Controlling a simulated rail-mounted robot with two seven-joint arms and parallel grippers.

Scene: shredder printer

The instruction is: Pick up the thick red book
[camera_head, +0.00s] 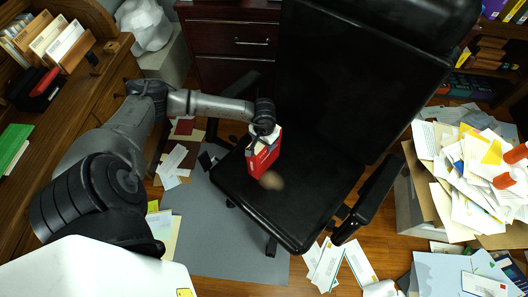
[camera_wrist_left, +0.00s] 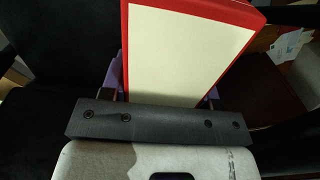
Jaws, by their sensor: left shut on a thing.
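The thick red book (camera_head: 262,158) is above the seat of the black office chair (camera_head: 310,165) in the head view, tilted, with its pale page edge at the top. My left gripper (camera_head: 264,132) is shut on its upper end. In the left wrist view the book's red cover edge (camera_wrist_left: 258,12) and cream page block (camera_wrist_left: 180,50) stand out from between the fingers of my left gripper (camera_wrist_left: 163,92). I cannot tell whether the book's lower end touches the seat. My right gripper is not in view.
The chair's backrest rises behind the book and its armrest (camera_head: 368,200) stands to the right. An overfull paper bin (camera_head: 430,206) is at right. Loose papers (camera_head: 338,264) lie on the floor. A wooden desk (camera_head: 100,98) with books runs along the left.

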